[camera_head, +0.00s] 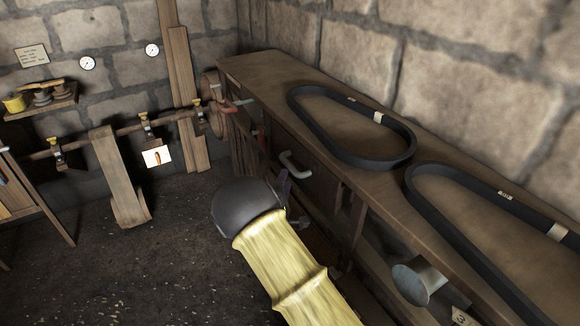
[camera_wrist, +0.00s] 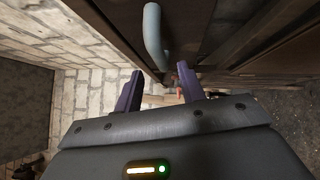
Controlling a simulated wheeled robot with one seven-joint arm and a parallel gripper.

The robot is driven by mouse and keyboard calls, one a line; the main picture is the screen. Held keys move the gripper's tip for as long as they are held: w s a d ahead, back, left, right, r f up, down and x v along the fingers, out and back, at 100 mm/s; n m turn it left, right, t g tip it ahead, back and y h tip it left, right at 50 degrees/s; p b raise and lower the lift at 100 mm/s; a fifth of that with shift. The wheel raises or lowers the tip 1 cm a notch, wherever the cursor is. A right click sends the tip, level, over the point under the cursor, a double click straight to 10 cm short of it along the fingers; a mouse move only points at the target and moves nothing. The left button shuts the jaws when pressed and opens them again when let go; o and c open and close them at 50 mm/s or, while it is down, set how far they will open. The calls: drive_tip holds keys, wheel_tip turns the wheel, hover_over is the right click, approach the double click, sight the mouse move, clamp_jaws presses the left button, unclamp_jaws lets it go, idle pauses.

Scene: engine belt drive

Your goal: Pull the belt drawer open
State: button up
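The drawer front (camera_head: 318,158) is a dark wooden panel in the side of the long workbench, below its top, and it looks flush with the bench. Its handle (camera_head: 294,162) is a pale grey curved bar; a grey bar of the same look shows in the wrist view (camera_wrist: 153,38). My gripper (camera_head: 284,186) is close to the front of the bench, just below the handle in the head view. In the wrist view its two purple fingers (camera_wrist: 160,84) are spread with nothing between them. The handle lies beyond the fingertips, apart from them.
Two black belts (camera_head: 352,158) (camera_head: 440,172) lie on the bench top (camera_head: 270,72). A grey metal funnel-like part (camera_head: 418,280) juts from the bench front at the lower right. A red handle (camera_head: 261,140) is farther along. The floor (camera_head: 180,250) to the left is open.

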sight(290, 168)
drive_tip(key=x, duration=0.6)
drive_tip(key=shift+w+d+p, duration=0.1)
drive_tip(key=shift+w+p, duration=0.2)
drive_tip(key=shift+w, duration=0.05)
drive_tip(key=shift+c, duration=0.2)
clamp_jaws()
